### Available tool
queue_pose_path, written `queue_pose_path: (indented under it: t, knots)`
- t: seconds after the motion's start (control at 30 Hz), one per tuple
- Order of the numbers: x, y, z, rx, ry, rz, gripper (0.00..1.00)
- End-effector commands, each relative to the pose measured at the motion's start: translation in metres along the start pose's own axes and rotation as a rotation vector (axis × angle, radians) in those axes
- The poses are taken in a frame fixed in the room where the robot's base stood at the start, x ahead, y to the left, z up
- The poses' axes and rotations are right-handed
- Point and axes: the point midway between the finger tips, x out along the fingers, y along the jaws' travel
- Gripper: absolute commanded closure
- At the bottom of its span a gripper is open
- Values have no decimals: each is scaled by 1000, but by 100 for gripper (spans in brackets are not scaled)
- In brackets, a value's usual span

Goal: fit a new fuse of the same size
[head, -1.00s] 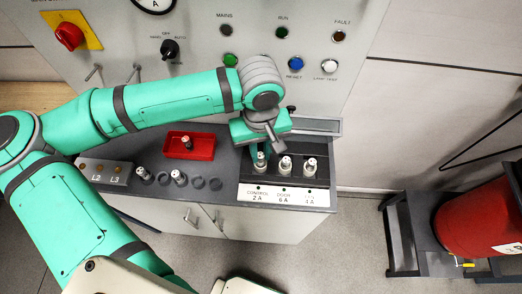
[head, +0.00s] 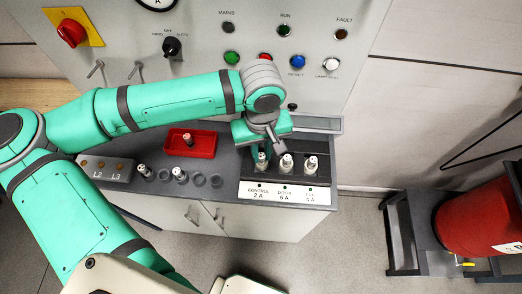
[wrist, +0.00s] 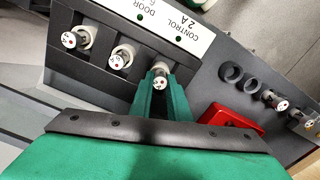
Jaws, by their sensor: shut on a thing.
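My gripper (wrist: 162,92) is shut on a pale fuse (wrist: 159,82) with a metal end cap, at the CONTROL 2 A position of the black fuse block (head: 244,171). The white collar behind this fuse is mostly hidden, so I cannot tell how deep the fuse sits. Two other fuses stand in white collars beside it: the DOOR fuse (head: 286,161) and the rightmost fuse (head: 311,163). Another fuse (head: 187,139) is in the red tray (head: 205,148). Two fuses stand in the spare row, the left one (head: 144,171) and the right one (head: 179,174).
Two empty round sockets (head: 198,179) lie between the spare fuses and the block. The panel with lamps and buttons (head: 297,62) rises behind. Two metal levers (head: 96,68) stick out near my arm. A red cylinder (head: 480,218) on a dark stand is at the right.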

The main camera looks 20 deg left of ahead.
Motion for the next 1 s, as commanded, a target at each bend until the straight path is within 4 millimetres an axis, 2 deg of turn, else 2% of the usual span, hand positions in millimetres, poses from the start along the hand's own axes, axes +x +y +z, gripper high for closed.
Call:
queue_pose_path:
  t: [0.13, 0.17, 0.53, 1.0]
  knots:
    - [3, 0, 0, -1, -1, 0, 100]
    - [2, 0, 0, -1, -1, 0, 77]
    - [0, -1, -1, -2, 1, 0, 76]
    - [-32, -4, -2, -8, 1, -1, 76]
